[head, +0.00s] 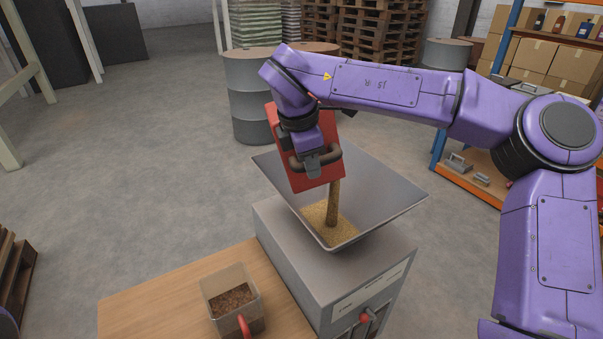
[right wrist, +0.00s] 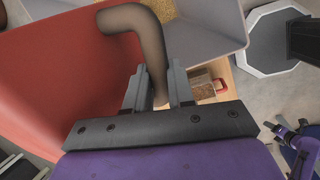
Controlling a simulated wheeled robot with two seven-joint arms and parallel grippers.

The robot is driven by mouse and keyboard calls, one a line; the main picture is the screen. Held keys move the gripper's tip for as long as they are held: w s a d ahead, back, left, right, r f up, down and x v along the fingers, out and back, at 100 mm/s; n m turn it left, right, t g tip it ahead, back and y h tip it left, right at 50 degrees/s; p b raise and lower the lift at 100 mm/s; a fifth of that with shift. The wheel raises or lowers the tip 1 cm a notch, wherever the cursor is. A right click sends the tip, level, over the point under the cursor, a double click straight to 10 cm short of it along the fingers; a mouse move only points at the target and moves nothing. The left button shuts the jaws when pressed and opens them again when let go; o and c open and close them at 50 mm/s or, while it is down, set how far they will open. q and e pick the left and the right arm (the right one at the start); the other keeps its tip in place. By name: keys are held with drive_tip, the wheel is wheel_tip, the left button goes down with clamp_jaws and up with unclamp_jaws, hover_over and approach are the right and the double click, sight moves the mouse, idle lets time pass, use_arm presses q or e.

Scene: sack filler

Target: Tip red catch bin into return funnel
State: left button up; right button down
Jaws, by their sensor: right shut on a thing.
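The red catch bin (head: 333,128) is steeply tilted over the return funnel (head: 392,192). A column of tan grain (head: 333,207) falls from the bin's lower edge into the funnel, where grain covers the bottom. My right gripper (head: 316,161) is shut on the bin's dark handle (head: 331,160). In the right wrist view the fingers (right wrist: 158,88) close around the handle (right wrist: 150,38), with the bin's red wall (right wrist: 60,85) at the left and the funnel's grey wall (right wrist: 212,38) beyond. The bin's inside is hidden.
The funnel tops a grey machine (head: 290,250) with a red-knobbed lever (head: 366,317). Beside it, a wooden table (head: 150,305) bears a clear scoop (head: 240,278) of brown bits with a red handle. Grey drums (head: 250,95) stand behind. A shelf (head: 470,185) is at the right.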

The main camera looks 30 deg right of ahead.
drive_tip(key=shift+w+d+f+y+b, duration=0.1)
drive_tip(key=shift+d+f+y+b, duration=0.25)
drive_tip(key=shift+y+b, duration=0.65)
drive_tip(key=shift+s+d+r+t+b, duration=0.25)
drive_tip(key=shift+d+b, duration=0.2)
drive_tip(key=shift+b, duration=0.6)
drive_tip(key=d+y+b, duration=0.1)
drive_tip(key=d+r+y+b, duration=0.1)
drive_tip(key=y+b, duration=0.1)
drive_tip(key=shift+s+d+r+m+t, duration=0.15)
drive_tip(key=shift+d+m+t, duration=0.15)
drive_tip(key=shift+t, duration=0.05)
drive_tip(key=d+y+b, duration=0.1)
drive_tip(key=b, duration=0.1)
drive_tip(key=s+d+r+y+b, duration=0.1)
drive_tip(key=d+y, duration=0.1)
drive_tip(key=d+t+y+b, duration=0.1)
drive_tip(key=d+y+b, duration=0.1)
drive_tip(key=shift+s+r+b, duration=0.15)
drive_tip(key=shift+r+b, duration=0.2)
drive_tip(key=shift+r, duration=0.15)
